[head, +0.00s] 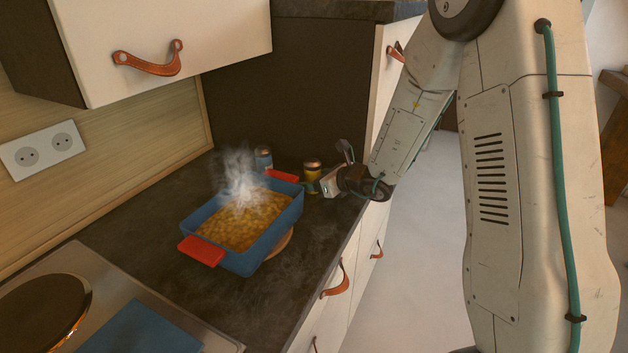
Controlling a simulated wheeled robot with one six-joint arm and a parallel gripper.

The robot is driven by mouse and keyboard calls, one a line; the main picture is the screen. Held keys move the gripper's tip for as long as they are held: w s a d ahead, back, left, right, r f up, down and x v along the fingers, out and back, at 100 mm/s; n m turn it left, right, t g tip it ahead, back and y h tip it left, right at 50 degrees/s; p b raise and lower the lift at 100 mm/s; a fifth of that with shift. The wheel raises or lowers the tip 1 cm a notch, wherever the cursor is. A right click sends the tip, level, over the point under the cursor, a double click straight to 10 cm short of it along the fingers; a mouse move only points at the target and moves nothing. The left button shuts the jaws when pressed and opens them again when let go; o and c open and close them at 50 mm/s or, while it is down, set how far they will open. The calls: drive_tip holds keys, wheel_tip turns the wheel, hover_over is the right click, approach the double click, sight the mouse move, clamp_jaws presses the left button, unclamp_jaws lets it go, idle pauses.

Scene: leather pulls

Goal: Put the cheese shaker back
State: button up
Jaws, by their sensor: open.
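A small yellow container with a dark lid (312,176) stands on the dark counter behind the right end of the blue baking dish. A second small container, bluish with a pale top (263,158), stands farther back to its left, partly behind steam. I cannot tell for certain which of the two is the cheese shaker. My gripper (325,176) is open at the counter's right edge, just right of the yellow container. Whether a finger touches the container is too small to tell.
A steaming blue dish of food (242,262) with red grips (202,251) sits on a round wooden board (281,244). A cooktop (75,268) with a hotplate is at front left. A wall cabinet (185,28) hangs above; a dark tall panel (290,90) closes the back.

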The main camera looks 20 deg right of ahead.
drive_tip(key=v, duration=1.2)
drive_tip(key=shift+r, duration=0.2)
drive_tip(key=s+a+r+n+g+y, duration=0.1)
drive_tip(key=s+a+r+n+g, duration=0.4)
drive_tip(key=s+n, duration=0.35)
drive_tip(key=s+a+r+n+g+y, duration=0.1)
drive_tip(key=s+a+r+n+g, duration=0.25)
drive_tip(key=s+a+n, duration=0.45)
drive_tip(key=s+d+r+n+h, duration=0.1)
drive_tip(key=s+d+n+h, duration=0.3)
drive_tip(key=s+d+n, duration=0.1)
drive_tip(key=s+d+r+n+g+h, duration=0.1)
drive_tip(key=s+d+n+h, duration=0.4)
drive_tip(key=s+n, duration=0.3)
drive_tip(key=shift+s+r, duration=0.4)
drive_tip(key=shift+s, duration=0.7)
drive_tip(key=shift+g, duration=0.25)
